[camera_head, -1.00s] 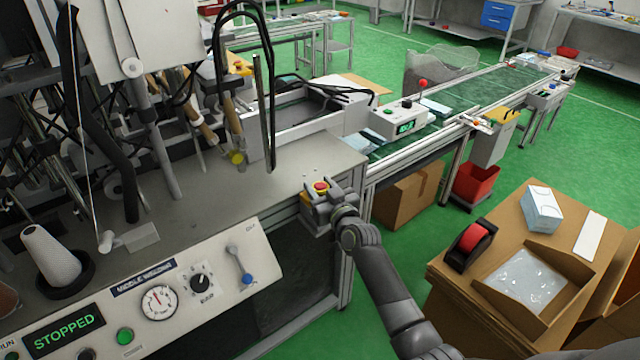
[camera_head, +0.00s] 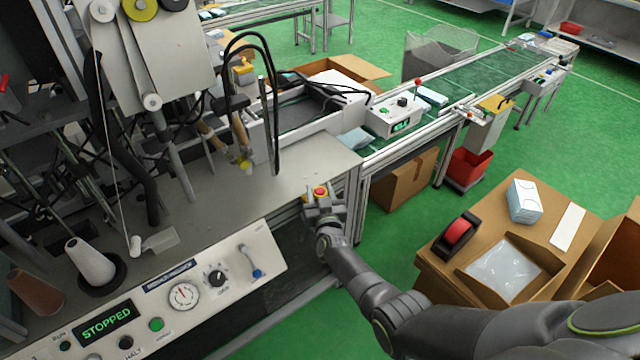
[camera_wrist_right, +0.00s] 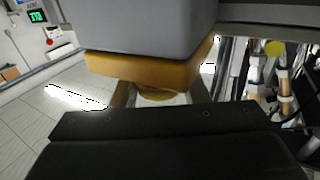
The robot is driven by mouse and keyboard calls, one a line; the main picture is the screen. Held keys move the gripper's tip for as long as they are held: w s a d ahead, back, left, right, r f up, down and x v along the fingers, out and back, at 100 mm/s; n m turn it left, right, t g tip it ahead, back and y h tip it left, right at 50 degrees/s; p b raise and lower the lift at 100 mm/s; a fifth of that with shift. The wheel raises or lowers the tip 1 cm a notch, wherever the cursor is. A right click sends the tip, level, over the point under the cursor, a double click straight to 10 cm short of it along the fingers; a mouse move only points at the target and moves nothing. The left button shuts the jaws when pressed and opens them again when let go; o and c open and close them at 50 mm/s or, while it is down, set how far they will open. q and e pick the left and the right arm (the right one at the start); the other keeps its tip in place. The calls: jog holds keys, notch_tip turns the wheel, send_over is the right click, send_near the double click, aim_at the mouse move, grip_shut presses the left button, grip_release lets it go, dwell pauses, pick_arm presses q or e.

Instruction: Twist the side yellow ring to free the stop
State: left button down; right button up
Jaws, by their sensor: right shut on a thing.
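The side stop is a red button (camera_head: 320,191) on a yellow part, the yellow ring (camera_head: 310,196), at the right front corner of the machine bench. My right gripper (camera_head: 323,206) is around it and shut on the yellow ring, with the red top showing above the jaws. In the right wrist view the yellow part (camera_wrist_right: 150,72) lies between a grey block above and a dark jaw below; its far side is hidden. The machine's display (camera_head: 107,322) reads STOPPED in green. My left gripper is not in view.
The control panel (camera_head: 240,290) with dial and knobs lies left of my right arm. A conveyor (camera_head: 455,85) runs back to the right.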

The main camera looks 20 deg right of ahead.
jog(key=shift+w+r+m+h, duration=0.1)
jog(key=shift+r+m+h, duration=0.15)
jog(key=shift+m+h, duration=0.25)
jog(key=shift+h, duration=0.4)
jog(key=shift+a+m+h, duration=0.1)
jog(key=shift+m+h, duration=0.5)
jog(key=shift+h, duration=0.2)
jog(key=shift+f+m+g+h+b, duration=0.15)
jog(key=shift+m+g+h+b, duration=0.5)
jog(key=shift+h, duration=0.4)
jog(key=shift+f+m+g+h+b, duration=0.1)
jog(key=shift+m+g+h+b, duration=0.35)
jog(key=shift+m+g+h, duration=0.5)
jog(key=shift+s, duration=0.2)
jog(key=o, duration=1)
jog(key=shift+c, duration=0.2)
